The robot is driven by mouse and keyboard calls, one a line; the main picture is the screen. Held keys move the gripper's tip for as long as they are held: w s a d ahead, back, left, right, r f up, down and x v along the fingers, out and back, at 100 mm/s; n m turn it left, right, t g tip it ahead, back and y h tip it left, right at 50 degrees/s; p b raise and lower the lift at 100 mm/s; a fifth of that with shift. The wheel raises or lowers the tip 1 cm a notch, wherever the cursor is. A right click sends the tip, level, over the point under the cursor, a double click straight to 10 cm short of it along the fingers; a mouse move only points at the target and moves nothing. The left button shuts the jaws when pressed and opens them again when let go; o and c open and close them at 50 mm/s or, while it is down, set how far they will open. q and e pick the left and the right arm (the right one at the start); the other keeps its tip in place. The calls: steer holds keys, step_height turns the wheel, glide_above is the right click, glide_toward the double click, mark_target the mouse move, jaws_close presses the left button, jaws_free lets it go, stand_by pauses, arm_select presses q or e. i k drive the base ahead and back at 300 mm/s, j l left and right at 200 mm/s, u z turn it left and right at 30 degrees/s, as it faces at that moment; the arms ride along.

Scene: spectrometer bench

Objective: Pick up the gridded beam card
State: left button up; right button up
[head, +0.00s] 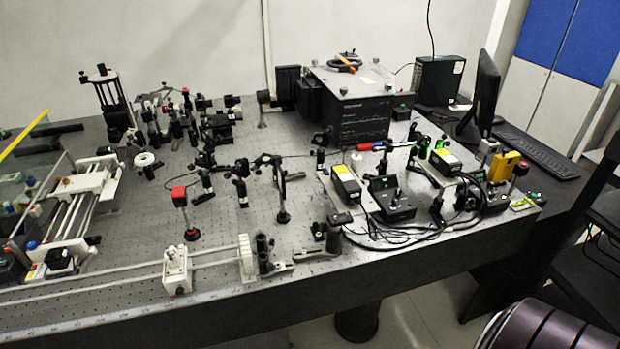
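I cannot make out a gridded beam card for certain. A small flat yellow-green piece (524,201) lies at the right end of the bench, too small to tell whether it bears a grid. Neither of my grippers is in view.
The perforated optical bench (225,236) is crowded with posts and mounts. A dark instrument box (358,118) stands at the back. Black boxes with cables (392,203) fill the right part. A white rail assembly (70,205) is at the left. A monitor (482,97) and keyboard (537,150) stand behind.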

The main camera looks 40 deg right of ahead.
mark_target(283, 217)
steer(key=z, duration=0.95)
